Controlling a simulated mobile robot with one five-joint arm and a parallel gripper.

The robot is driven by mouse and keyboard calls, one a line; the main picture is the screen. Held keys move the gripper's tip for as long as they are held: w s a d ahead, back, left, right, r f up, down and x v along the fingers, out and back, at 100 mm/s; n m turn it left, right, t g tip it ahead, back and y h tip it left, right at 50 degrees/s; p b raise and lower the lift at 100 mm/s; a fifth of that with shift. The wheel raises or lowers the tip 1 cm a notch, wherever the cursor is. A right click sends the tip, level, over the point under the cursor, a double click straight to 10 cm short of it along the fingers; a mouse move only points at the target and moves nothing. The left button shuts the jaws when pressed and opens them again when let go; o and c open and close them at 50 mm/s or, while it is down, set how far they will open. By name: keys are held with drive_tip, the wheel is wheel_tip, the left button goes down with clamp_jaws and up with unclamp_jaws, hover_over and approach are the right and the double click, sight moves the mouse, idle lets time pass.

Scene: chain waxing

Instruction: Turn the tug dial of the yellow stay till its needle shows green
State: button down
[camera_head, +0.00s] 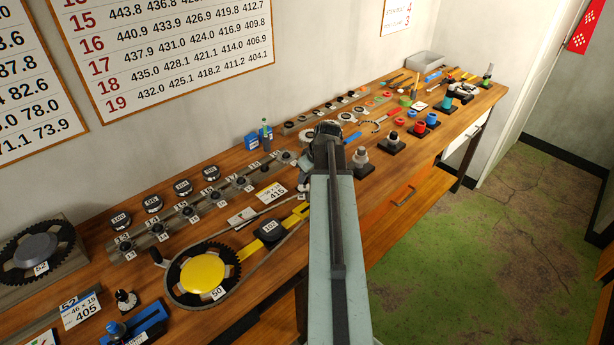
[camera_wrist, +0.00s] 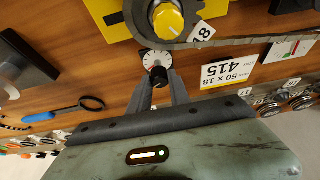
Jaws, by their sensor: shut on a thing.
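In the wrist view, my gripper (camera_wrist: 157,88) is shut on a small dark knob (camera_wrist: 158,75). The knob sits at the edge of a round white dial (camera_wrist: 156,60), which has dark marks on its face. The needle and any green zone are too small to make out. The dial lies beside the yellow stay (camera_wrist: 118,28), below its yellow round cap (camera_wrist: 168,20). In the head view, part of the yellow stay (camera_head: 294,219) shows left of my arm. My arm hides the dial and my fingertips there.
A chain (camera_head: 255,297) loops around the large yellow-centred sprocket (camera_head: 205,276), marked 50. A 415 card (camera_wrist: 229,71) lies close right of my fingers in the wrist view. A blue-handled ring tool (camera_wrist: 70,107) lies to the left. Bare wood lies between.

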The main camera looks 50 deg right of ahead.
drive_tip(key=c, duration=1.2)
unclamp_jaws()
drive_tip(key=shift+r, duration=0.1)
drive_tip(key=p+v, duration=0.7)
drive_tip(key=shift+r, duration=0.3)
drive_tip(key=shift+s, duration=0.15)
